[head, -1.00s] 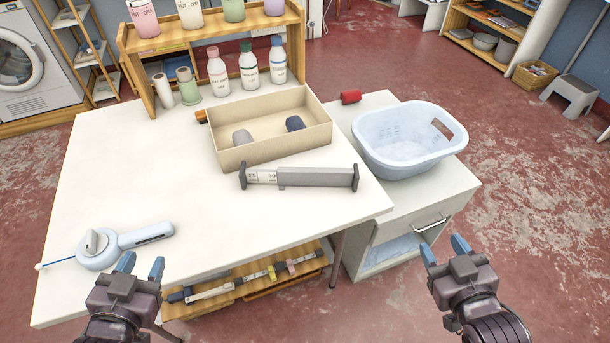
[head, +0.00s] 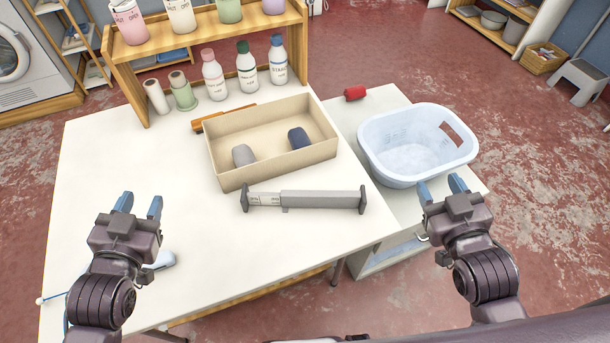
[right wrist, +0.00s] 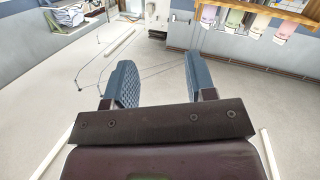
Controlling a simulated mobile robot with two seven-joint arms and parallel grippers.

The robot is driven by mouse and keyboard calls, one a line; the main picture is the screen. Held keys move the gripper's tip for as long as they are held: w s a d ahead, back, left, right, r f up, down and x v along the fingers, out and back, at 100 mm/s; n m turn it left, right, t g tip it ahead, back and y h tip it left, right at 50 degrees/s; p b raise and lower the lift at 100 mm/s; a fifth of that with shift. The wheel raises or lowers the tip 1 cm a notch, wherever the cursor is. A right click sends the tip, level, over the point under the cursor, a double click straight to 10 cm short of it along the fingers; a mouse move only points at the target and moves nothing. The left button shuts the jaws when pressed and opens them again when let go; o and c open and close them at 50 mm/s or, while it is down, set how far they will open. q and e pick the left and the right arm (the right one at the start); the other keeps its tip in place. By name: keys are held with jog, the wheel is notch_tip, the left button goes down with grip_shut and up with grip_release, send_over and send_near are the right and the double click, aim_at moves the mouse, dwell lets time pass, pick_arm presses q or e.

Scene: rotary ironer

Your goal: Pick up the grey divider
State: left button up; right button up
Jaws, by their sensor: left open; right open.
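The grey divider (head: 322,199) lies flat on the white table, in front of the beige box, with a dark upright end plate at each end and a pale printed part toward its left. My left gripper (head: 139,205) is open and empty above the left part of the table, well left of the divider. My right gripper (head: 441,188) is open and empty, to the right of the divider and in front of the blue basket. In the right wrist view its two blue fingers (right wrist: 160,85) stand apart with nothing between them; the divider is not seen there.
The beige box (head: 225,181) holds a grey and a dark blue rolled item. The light blue basket (head: 385,165) stands on the side cabinet beside a red roll (head: 355,93). Bottles and a wooden shelf (head: 125,80) stand at the back. A light blue tool (head: 163,260) is partly hidden by my left arm.

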jog(key=w+a+r+n+t+y, duration=0.2)
jog(key=w+a+r+n+y, duration=0.15)
jog(key=w+a+r, duration=0.55)
jog(key=w+a+r+n+g+y, duration=0.2)
jog(key=w+a+n+g+y, duration=0.4)
jog(key=a, duration=0.6)
jog(key=n+g+h, duration=0.4)
jog(key=g+h, duration=0.6)
jog(key=g, duration=0.2)
send_over(326, 200)
jog(key=w, duration=0.1)
notch_tip(326, 200, down, 18)
jog(key=shift+w+r, duration=0.1)
jog(key=shift+r, duration=0.05)
jog(key=shift+s+d+f, duration=0.2)
jog(key=shift+s+d, duration=0.05)
jog(key=shift+d, duration=0.1)
notch_tip(326, 200, down, 12)
jog(key=shift+w+a+r, duration=0.1)
jog(key=shift+a+r, duration=0.05)
